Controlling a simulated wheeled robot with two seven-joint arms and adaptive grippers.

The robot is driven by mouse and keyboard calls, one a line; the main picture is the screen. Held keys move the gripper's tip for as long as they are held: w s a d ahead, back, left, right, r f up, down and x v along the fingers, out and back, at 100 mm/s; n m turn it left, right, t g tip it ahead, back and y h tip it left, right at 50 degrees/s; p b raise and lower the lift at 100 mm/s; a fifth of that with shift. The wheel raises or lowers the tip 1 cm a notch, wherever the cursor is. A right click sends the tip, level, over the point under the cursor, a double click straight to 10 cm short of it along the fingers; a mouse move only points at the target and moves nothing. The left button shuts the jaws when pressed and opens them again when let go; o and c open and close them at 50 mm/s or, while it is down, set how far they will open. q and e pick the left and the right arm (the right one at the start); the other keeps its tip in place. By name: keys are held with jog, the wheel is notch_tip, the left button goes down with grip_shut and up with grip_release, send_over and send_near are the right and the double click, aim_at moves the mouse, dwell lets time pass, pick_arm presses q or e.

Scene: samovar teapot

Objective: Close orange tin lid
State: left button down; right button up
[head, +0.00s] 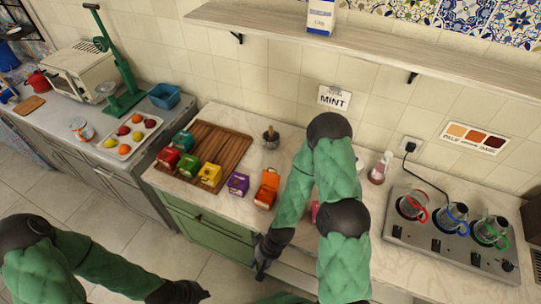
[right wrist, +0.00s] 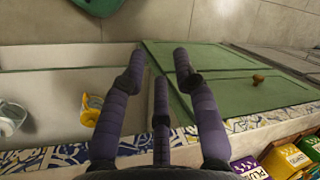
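The orange tin (head: 265,196) stands on the counter at the front, right of the purple tin. Its lid (head: 270,178) appears raised at the back. My right gripper (head: 262,264) is low, in front of the counter edge, below and apart from the orange tin. In the right wrist view its fingers (right wrist: 160,72) are spread with nothing between them. The orange tin does not show clearly there. My left gripper (head: 182,292) is at the bottom of the head view, away from the counter; its finger opening is unclear.
A metal cup (head: 271,139) stands behind. A stove (head: 450,235) with glass pots is at right. Green cabinet fronts (head: 210,230) lie below the counter.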

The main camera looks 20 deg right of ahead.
jog(key=w+d+r+n+p, duration=0.25)
jog(key=w+r+p, duration=0.25)
jog(key=w+r, duration=0.35)
notch_tip(320, 180, up, 19)
jog(key=n+h, duration=0.4)
jog(key=n, duration=0.2)
send_over(271, 177)
jog(key=d, duration=0.2)
notch_tip(271, 177, down, 11)
jog(key=shift+w+a+r+p, duration=0.1)
jog(key=shift+a+p, duration=0.05)
jog(key=shift+p, duration=0.25)
